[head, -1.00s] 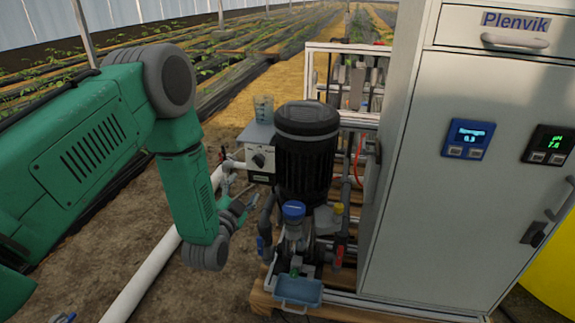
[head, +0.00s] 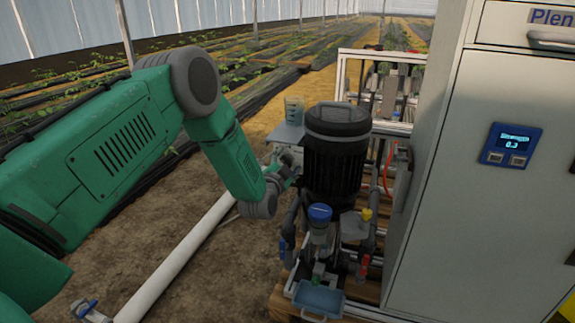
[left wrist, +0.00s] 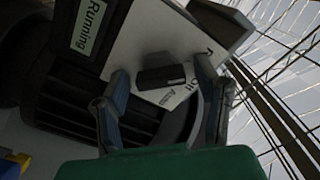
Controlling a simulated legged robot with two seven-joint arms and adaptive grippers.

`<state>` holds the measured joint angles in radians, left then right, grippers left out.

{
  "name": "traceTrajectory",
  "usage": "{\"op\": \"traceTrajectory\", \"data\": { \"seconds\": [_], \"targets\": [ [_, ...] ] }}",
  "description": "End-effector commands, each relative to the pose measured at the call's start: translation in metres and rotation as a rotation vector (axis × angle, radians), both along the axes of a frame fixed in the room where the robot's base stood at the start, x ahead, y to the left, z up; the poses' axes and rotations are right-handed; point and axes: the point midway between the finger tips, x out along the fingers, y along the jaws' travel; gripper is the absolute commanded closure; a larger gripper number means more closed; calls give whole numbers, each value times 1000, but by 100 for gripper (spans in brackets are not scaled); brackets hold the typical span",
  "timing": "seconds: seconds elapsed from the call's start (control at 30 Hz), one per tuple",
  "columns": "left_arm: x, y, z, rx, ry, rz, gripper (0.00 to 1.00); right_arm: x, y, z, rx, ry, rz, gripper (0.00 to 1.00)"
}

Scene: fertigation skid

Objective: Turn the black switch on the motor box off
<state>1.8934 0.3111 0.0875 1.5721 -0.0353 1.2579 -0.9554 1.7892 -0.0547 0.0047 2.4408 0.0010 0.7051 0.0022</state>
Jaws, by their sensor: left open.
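The motor box (head: 290,153) is a pale box beside the black motor (head: 337,165) in the head view, partly covered by my left gripper (head: 280,170). In the left wrist view, the box's white face (left wrist: 140,40) carries the black switch (left wrist: 161,77), an elongated knob with small lettering around it. My left gripper (left wrist: 163,72) is open there, one finger on each side of the switch, with gaps visible between the fingers and knob. A label on the box reads "Running". The switch is hidden in the head view. My right gripper is not in view.
A beaker (head: 294,108) stands on the grey shelf above the box. A grey cabinet (head: 470,190) blocks the right. A white pipe (head: 180,262) runs along the ground at left.

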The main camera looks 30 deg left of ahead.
Motion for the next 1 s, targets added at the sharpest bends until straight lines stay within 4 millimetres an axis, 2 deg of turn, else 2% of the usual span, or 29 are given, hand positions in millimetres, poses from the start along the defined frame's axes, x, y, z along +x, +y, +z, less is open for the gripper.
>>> {"op": "traceTrajectory", "data": {
  "seconds": [0.17,0.2,0.33,0.67,1.0],
  "targets": [
    [0,1,-1,-1,0,1,43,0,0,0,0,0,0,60],
    [0,1,-1,-1,0,1,50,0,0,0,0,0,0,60],
    [0,1,-1,-1,0,1,95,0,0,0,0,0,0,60],
    [0,0,-2,25,10,-2,94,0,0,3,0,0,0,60],
    [0,-2,-2,221,58,-5,94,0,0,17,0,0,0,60]
  ]
}}
